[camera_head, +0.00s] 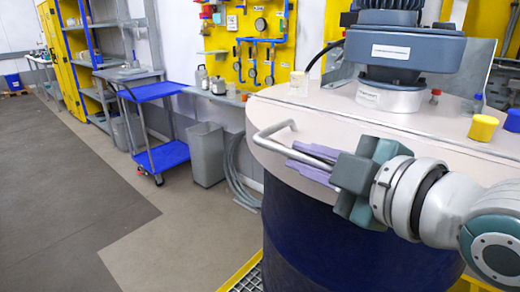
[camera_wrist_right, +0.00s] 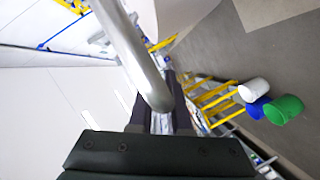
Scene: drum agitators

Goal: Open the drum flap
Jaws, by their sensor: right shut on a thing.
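The dark blue drum (camera_head: 335,240) stands at the right of the head view under a pale flat lid (camera_head: 345,115). The flap lies flat on the drum top; its exact outline is hard to tell. A bent metal handle (camera_head: 262,141) sticks out at the lid's left front edge, and it also shows in the right wrist view (camera_wrist_right: 128,50). My right gripper (camera_head: 312,160) is shut on the handle's near part, its two fingers on either side of the bar. The fingers hide some of the bar. My left gripper is out of view.
A grey-blue agitator motor (camera_head: 403,50) stands on the lid. Yellow caps (camera_head: 483,127) and a small pale cup (camera_head: 298,84) are on top too. A blue cart (camera_head: 160,155) and a grey bin (camera_head: 206,155) stand behind, left. The floor at left is clear.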

